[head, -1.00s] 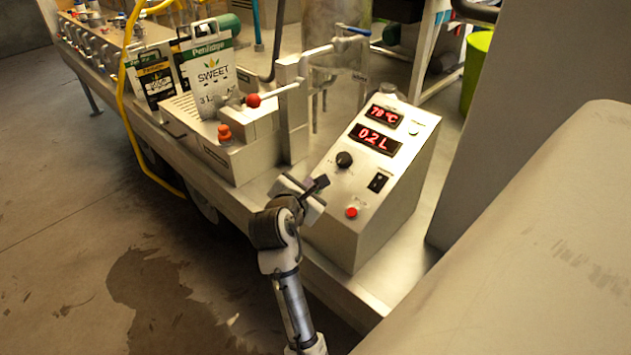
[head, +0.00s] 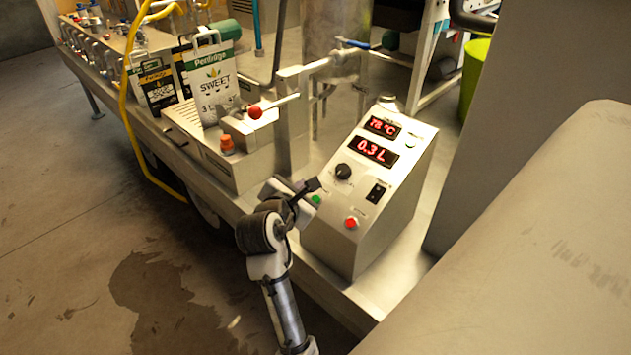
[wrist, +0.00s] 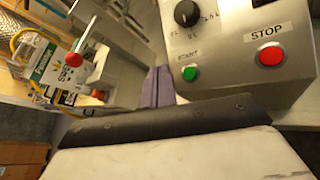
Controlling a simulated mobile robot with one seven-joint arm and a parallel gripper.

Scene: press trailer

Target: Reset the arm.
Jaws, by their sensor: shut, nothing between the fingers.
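My gripper (head: 312,186) is shut and empty in front of the lower left of the control box (head: 330,240). In the head view its tip is close to the green START button (head: 316,200); I cannot tell whether it touches. In the wrist view the shut fingers (wrist: 157,87) point up, left of the START button (wrist: 190,73), with a gap in the picture. The red STOP button (head: 351,223) is further right, also in the wrist view (wrist: 270,56). The displays (head: 377,149) read 78 °C and 0.3 L.
A filler with a red-knobbed lever (head: 255,112) and an orange knob (head: 227,145) stands left of the box. A Pentridge SWEET bag (head: 211,85) is at the filler. A yellow hose (head: 127,115) hangs over the trailer edge. Open floor lies at the left.

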